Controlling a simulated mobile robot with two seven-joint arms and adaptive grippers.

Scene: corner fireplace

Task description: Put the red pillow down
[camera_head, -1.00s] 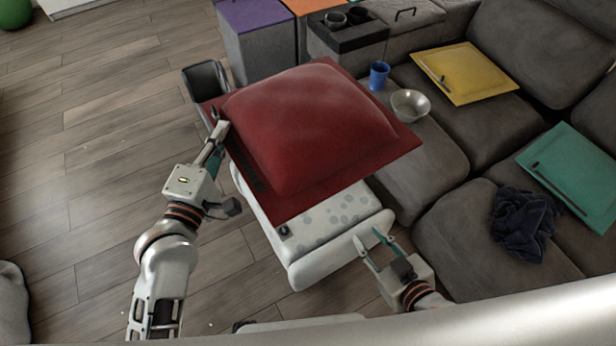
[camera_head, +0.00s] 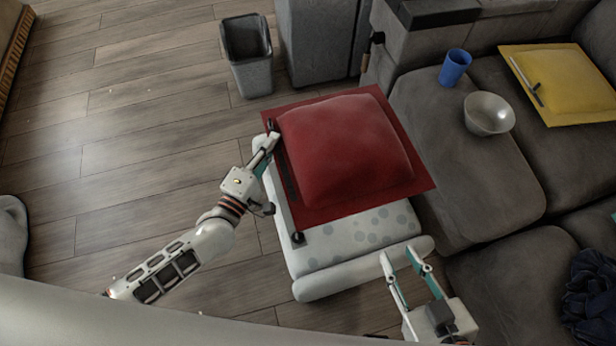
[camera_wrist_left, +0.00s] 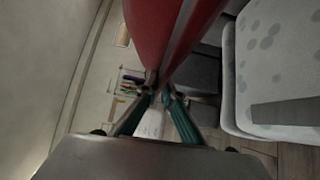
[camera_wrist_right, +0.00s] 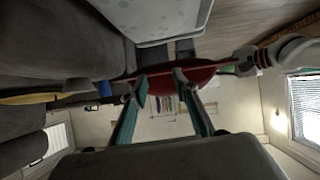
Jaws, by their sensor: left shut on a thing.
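The red pillow (camera_head: 345,145) is a plump square cushion with a flat border, above the white spotted ottoman (camera_head: 355,238) in the head view. My left gripper (camera_head: 272,135) is shut on the pillow's left edge, and the left wrist view shows its fingers closed on the red border (camera_wrist_left: 165,85). Whether the pillow rests on the ottoman or hangs just above it I cannot tell. My right gripper (camera_head: 402,262) is open and empty, in front of the ottoman's near right corner. The right wrist view shows its fingers (camera_wrist_right: 159,90) apart, with the pillow (camera_wrist_right: 180,76) beyond them.
A dark cloth (camera_head: 592,290) lies at lower right. A grey bin (camera_head: 248,62) stands behind.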

